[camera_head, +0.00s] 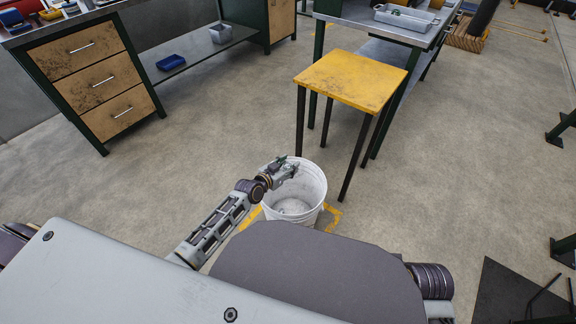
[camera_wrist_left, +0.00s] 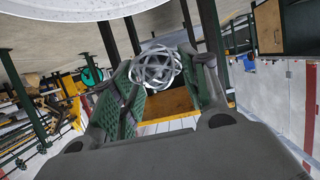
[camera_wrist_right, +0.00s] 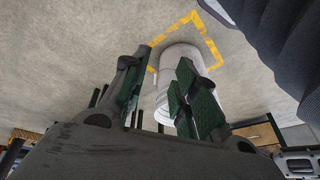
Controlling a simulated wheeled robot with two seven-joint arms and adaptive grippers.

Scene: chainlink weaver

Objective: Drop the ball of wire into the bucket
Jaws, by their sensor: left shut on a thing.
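The white bucket (camera_head: 312,203) stands on the floor in front of the yellow-topped table, and it shows in the right wrist view (camera_wrist_right: 180,62), beyond my right gripper. My left gripper (camera_head: 286,167) is over the bucket's opening, near its far left rim. In the left wrist view, the silvery ball of wire (camera_wrist_left: 156,68) is between the fingertips of my left gripper (camera_wrist_left: 160,75), which is shut on it. In the head view the ball is too small to make out clearly. My right gripper (camera_wrist_right: 155,85) is open and empty, and it is out of the head view.
The small table (camera_head: 350,78) with thin dark legs stands just behind the bucket. Yellow floor marks (camera_head: 333,217) lie around the bucket. A drawer cabinet (camera_head: 92,82) is at the left, and a workbench with a grey tray (camera_head: 407,18) is at the back.

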